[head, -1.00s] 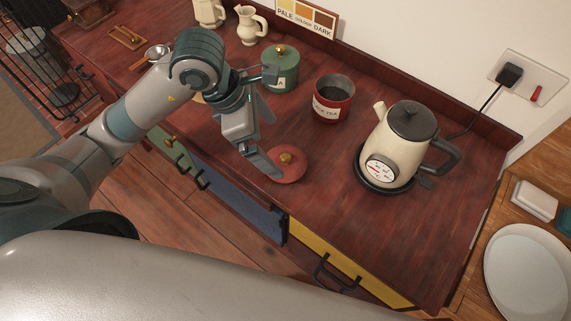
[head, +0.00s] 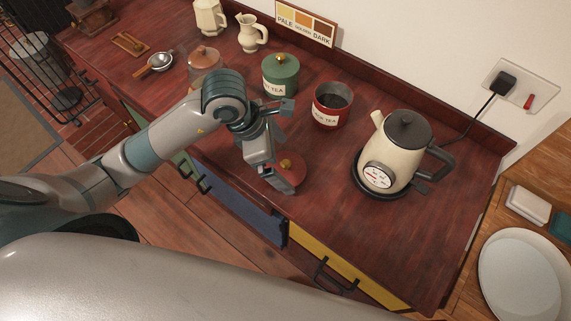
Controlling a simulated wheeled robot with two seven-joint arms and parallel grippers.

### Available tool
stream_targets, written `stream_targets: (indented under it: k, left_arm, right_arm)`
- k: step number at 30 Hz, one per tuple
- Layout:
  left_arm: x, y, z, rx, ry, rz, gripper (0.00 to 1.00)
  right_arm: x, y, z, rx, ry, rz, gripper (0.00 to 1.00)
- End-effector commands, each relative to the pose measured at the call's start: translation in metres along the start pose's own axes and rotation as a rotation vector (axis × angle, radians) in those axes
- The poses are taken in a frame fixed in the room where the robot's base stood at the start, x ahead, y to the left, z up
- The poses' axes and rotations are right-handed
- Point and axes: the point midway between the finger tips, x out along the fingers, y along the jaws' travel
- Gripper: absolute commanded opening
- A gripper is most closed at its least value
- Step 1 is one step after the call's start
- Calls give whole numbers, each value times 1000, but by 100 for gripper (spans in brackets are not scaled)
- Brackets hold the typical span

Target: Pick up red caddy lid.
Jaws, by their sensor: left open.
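The red caddy lid (head: 297,168) lies on the red-brown counter near its front edge, with a small brass knob on top. My left gripper (head: 281,184) is open, low over the lid. Its fingers cover the left and front part of the lid, and I cannot tell whether they touch it. The red caddy (head: 331,115) stands open behind and to the right of the lid, with a cream label and dark contents. My right gripper is not in view.
A cream kettle (head: 396,160) stands on its black base to the right. A green caddy (head: 281,84) with its lid on and a copper-lidded jar (head: 205,55) stand behind my left arm. The counter between lid and kettle is clear.

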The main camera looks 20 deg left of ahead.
Motion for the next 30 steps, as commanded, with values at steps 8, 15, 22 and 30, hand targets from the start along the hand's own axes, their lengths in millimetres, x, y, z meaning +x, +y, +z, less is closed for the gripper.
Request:
stream_targets:
  k: [8, 15, 22, 30]
  left_arm:
    - [22, 0, 0, 0, -1, 0, 99]
    - [22, 0, 0, 1, -1, 0, 99]
    - [22, 0, 0, 1, -1, 0, 92]
    - [22, 0, 0, 1, -1, 1, 57]
  right_arm:
    - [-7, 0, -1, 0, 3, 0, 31]
    - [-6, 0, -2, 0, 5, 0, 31]
    - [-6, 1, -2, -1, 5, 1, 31]
    - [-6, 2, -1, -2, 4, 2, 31]
